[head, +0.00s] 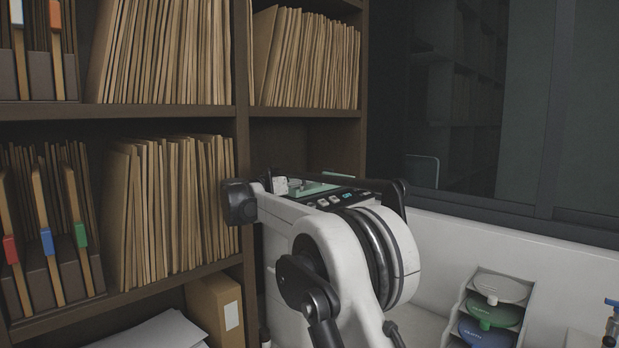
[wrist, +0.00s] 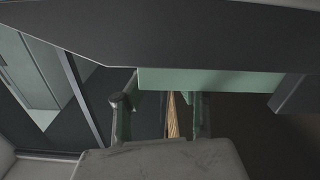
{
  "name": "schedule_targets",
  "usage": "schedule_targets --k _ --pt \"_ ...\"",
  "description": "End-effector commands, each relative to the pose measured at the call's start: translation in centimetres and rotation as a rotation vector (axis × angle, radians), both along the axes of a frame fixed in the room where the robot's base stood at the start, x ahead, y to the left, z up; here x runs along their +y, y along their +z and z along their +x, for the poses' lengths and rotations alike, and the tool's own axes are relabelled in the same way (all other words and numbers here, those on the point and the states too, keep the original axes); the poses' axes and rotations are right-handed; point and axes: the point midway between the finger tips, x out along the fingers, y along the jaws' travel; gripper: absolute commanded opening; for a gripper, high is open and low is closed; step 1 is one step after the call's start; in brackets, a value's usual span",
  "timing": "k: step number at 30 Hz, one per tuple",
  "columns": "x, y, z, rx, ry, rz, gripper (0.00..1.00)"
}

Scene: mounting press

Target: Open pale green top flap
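A press-like machine stands in the middle of the head view, with a dark panel of small buttons (head: 340,198) and a pale green top surface (head: 308,188). My white arm hides much of it. In the wrist view a pale green strip (wrist: 215,80), which looks like the flap's edge, lies under a wide dark panel (wrist: 190,35). My gripper (wrist: 160,105) points at this area with its two fingers apart and nothing seen between them except distant tan folders. The fingertips are close to the strip; I cannot tell whether they touch it. The head view does not clearly show the fingers.
Dark shelves with tan folders (head: 170,210) stand behind and left of the machine. A small rack with coloured discs (head: 489,312) is at the lower right. A dark window (head: 470,100) and a white ledge (head: 500,250) are behind on the right.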

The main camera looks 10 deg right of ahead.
Motion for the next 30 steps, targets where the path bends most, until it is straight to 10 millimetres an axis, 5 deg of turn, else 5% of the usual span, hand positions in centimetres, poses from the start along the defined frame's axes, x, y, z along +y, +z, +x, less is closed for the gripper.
schedule_targets --k 9,19,26,30 --pt "-2.9 0.1 2.0 0.000 0.000 0.000 0.28" --pt "-3.1 0.0 2.2 0.000 0.001 0.000 0.28" --pt "-3.1 0.0 2.1 0.000 0.001 0.000 0.00" --pt "-3.1 0.0 2.1 0.000 0.001 0.000 0.00"
